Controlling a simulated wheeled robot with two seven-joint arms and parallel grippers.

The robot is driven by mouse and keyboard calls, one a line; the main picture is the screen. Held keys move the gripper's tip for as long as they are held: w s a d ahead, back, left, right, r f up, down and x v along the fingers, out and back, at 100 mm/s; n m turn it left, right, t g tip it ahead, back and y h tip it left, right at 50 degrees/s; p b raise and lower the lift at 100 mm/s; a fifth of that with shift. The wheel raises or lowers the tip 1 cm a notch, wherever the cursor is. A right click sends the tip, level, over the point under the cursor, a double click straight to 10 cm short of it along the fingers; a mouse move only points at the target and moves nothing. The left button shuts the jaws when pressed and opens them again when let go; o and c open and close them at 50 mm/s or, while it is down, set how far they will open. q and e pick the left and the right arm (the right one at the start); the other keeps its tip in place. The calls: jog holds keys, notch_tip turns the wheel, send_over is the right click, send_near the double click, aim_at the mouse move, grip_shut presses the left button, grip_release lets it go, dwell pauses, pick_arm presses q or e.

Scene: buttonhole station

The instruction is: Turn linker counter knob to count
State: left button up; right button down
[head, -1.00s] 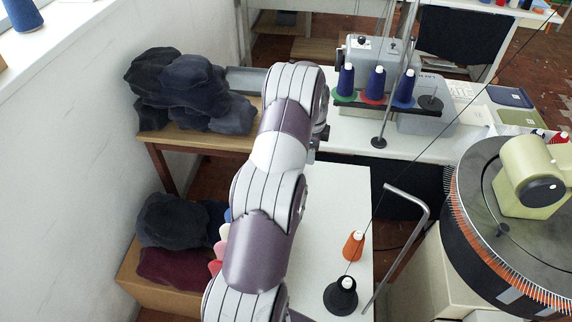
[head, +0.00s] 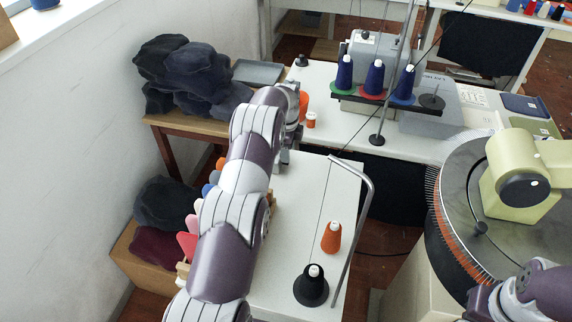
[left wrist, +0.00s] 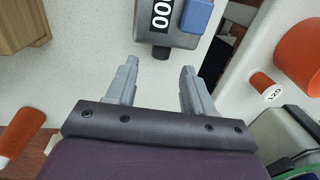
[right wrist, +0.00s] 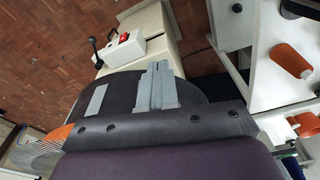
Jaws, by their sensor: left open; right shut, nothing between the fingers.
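A grey counter box (left wrist: 172,36) with a black display showing white digits, partly cut off, is at the top of the left wrist view. A small dark knob (left wrist: 161,53) sticks out of its near side. A blue block (left wrist: 197,15) sits on the box. My left gripper (left wrist: 159,68) is open, its fingertips on either side of the knob's line and seemingly short of it; nothing is between them. In the head view my left arm hides the counter. My right gripper (right wrist: 157,68) is shut and empty, away from the counter.
The white table (head: 310,185) holds an orange cone (head: 331,238) and a black cone (head: 311,287), with a bent metal rod (head: 362,225) at its edge. Dark cloth piles (head: 190,80) lie left. The round linking machine (head: 460,220) stands right, near my right arm.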

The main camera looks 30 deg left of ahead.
pick_arm(q)
jog(key=f, duration=0.2)
jog(key=f+p, duration=0.1)
jog(key=shift+w+f, duration=0.25)
jog(key=shift+f, duration=0.6)
grip_shut()
jog(key=shift+r+t+p, duration=0.3)
jog(key=shift+p, duration=0.25)
jog(key=shift+s+t+p, duration=0.15)
jog(key=shift+t+p, duration=0.15)
jog(key=shift+f+t, duration=0.3)
jog(key=shift+t+y, duration=0.3)
jog(key=shift+t, duration=0.1)
